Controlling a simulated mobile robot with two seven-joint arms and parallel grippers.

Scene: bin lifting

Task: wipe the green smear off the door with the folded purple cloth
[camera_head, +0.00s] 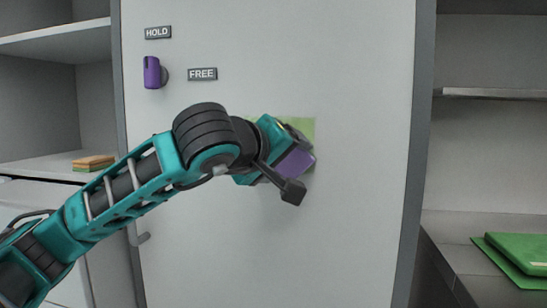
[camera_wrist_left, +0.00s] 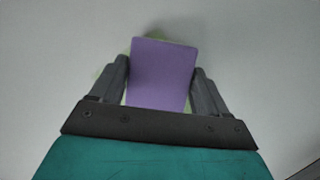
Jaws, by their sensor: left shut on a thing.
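The green smear (camera_head: 304,126) shows as a pale green patch on the white door (camera_head: 350,220), partly hidden behind my left gripper (camera_head: 292,158). The folded purple cloth (camera_head: 296,162) is between its fingers, in front of the smear. In the left wrist view the cloth (camera_wrist_left: 162,72) sits between both fingers of the left gripper (camera_wrist_left: 162,85), with the pale door behind and a trace of green beside the cloth. Whether the cloth touches the door I cannot tell. My right gripper is in neither view.
A purple knob (camera_head: 152,72) sticks out at the door's upper left, near the HOLD sign (camera_head: 158,32) and FREE sign (camera_head: 202,74). A grey handle (camera_head: 141,239) is lower left. Shelves flank the door, with sponges (camera_head: 93,162) left and green folded cloths (camera_head: 520,252) right.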

